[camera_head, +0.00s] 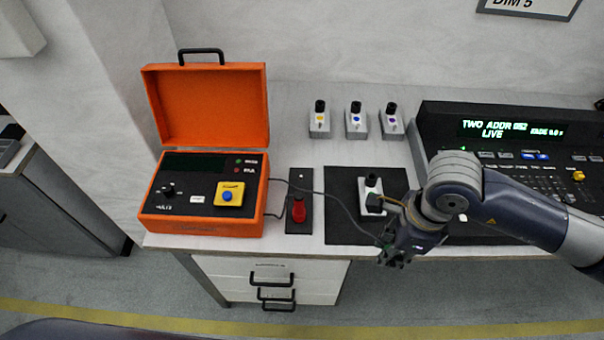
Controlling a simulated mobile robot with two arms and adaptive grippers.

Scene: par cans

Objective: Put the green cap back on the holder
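I cannot make out a green cap in this view. A white holder (370,190) with a black top stands on a black mat (345,228) near the table's front edge, with a black plug and cable at its right side. My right gripper (391,262) is below and to the right of this holder, over the front edge of the table, pointing down. Its fingers are small and dark, and I cannot tell whether they are open or hold anything. My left gripper is not in view.
An open orange case (212,95) is on the left, beside a red piece (298,210) on a black strip. A lighting console (510,150) is on the right.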

